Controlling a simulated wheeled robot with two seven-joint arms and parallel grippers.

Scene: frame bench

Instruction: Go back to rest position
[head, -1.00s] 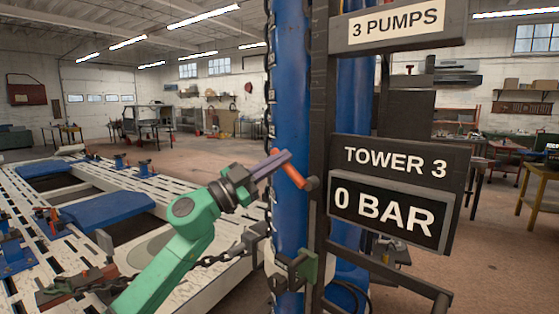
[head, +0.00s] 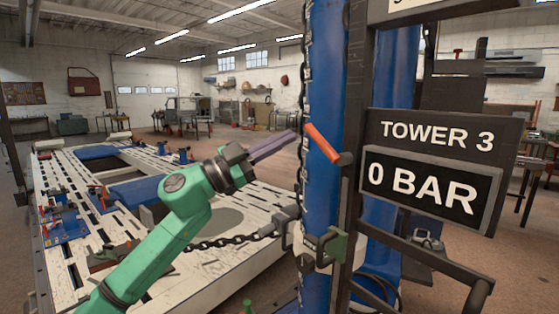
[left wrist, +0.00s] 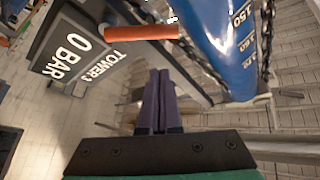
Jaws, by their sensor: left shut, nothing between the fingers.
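My left gripper (head: 291,136) is on the green arm in the middle of the head view. Its purple fingers are together, with nothing between them. It points at the orange lever (head: 322,142) on the blue tower (head: 325,80), with a small gap between fingertips and lever. In the left wrist view the shut fingers (left wrist: 160,75) lie below the orange lever (left wrist: 141,33), apart from it. My right gripper is not in view.
The tower's display (head: 432,188) reads "0 BAR" under "TOWER 3". A white slotted frame bench (head: 240,255) fills the left, with a chain (head: 225,241) running to the tower. Workbenches stand at the back. Brown floor (head: 500,275) is clear at lower right.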

